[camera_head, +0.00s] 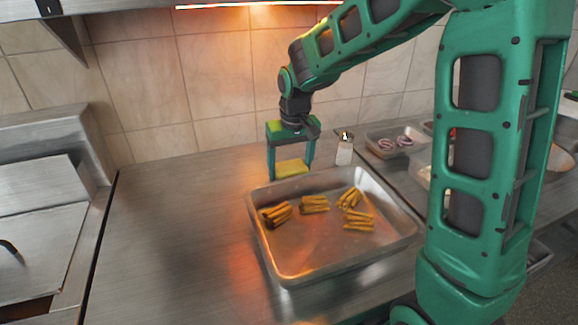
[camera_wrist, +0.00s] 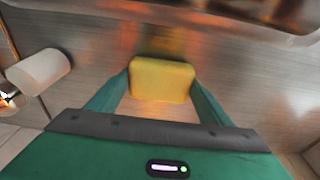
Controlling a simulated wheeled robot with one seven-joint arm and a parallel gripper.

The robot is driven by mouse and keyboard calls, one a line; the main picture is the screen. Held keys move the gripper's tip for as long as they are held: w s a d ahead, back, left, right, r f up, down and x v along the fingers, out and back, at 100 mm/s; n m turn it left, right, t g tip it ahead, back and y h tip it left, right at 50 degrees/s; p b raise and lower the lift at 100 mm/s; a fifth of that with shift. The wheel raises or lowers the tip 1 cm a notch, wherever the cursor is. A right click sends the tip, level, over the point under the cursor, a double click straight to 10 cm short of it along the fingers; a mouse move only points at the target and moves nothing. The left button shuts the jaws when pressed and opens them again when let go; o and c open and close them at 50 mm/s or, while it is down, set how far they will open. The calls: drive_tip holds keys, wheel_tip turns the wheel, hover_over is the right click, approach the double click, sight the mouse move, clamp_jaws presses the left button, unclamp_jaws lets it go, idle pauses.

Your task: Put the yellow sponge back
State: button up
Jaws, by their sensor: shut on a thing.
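The yellow sponge (camera_head: 292,168) is a small block between the fingertips of my gripper (camera_head: 291,166). My gripper is shut on it and points down, just behind the back left rim of a steel tray. In the wrist view the sponge (camera_wrist: 162,79) sits between the two green fingers of my gripper (camera_wrist: 160,85), with the steel counter behind it. The sponge looks close to the counter; I cannot tell whether it touches it.
The steel tray (camera_head: 275,270) holds several bundles of yellow-brown sticks. A shaker (camera_head: 345,150) stands right of my gripper, near the tiled wall. A smaller tray (camera_head: 380,153) with onion rings lies farther right. The counter (camera_head: 160,240) left of the large tray is clear.

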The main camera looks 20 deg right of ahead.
sight(392, 197)
drive_tip(key=o, duration=1.1)
drive_tip(key=shift+s+r, duration=0.2)
drive_tip(key=shift+r, duration=1.05)
drive_tip(key=shift+s+r, duration=0.2)
drive_tip(key=shift+r, duration=1.1)
drive_tip(key=shift+s+r, duration=0.2)
drive_tip(key=shift+r, duration=1.05)
